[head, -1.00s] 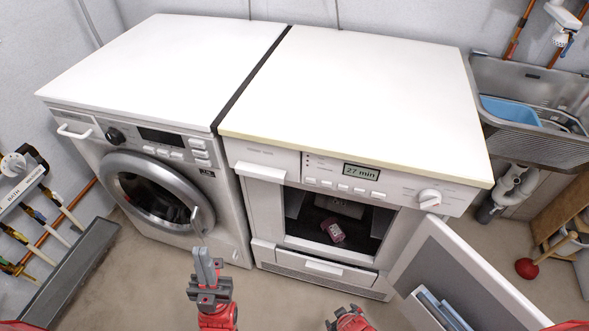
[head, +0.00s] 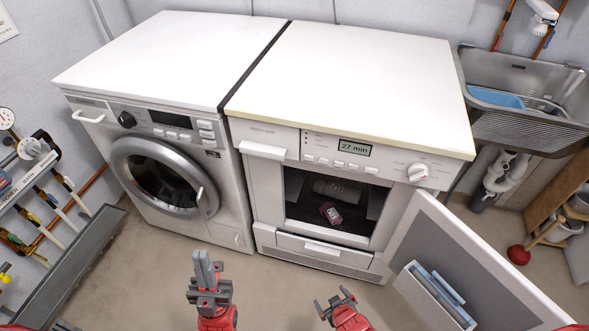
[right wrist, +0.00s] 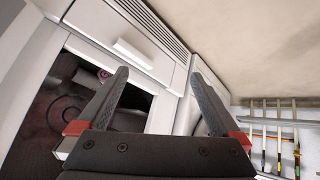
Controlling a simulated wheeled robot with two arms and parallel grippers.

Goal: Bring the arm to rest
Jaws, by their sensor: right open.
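My left gripper (head: 205,270) points up at the lower middle of the head view, in front of the gap between the two machines. Its fingers look close together, but I cannot tell whether they are fully shut. My right gripper (head: 335,304) is low in the head view, in front of the dryer (head: 270,207). In the right wrist view its two fingers (right wrist: 155,100) are spread wide with nothing between them. Both grippers are apart from the machines.
The dryer door (head: 440,245) stands open at the right, and a dark red object (head: 331,214) lies inside the dryer. A closed washing machine (head: 225,185) stands at the left. A sink (head: 530,125) is at the far right. The floor (head: 150,275) in front is clear.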

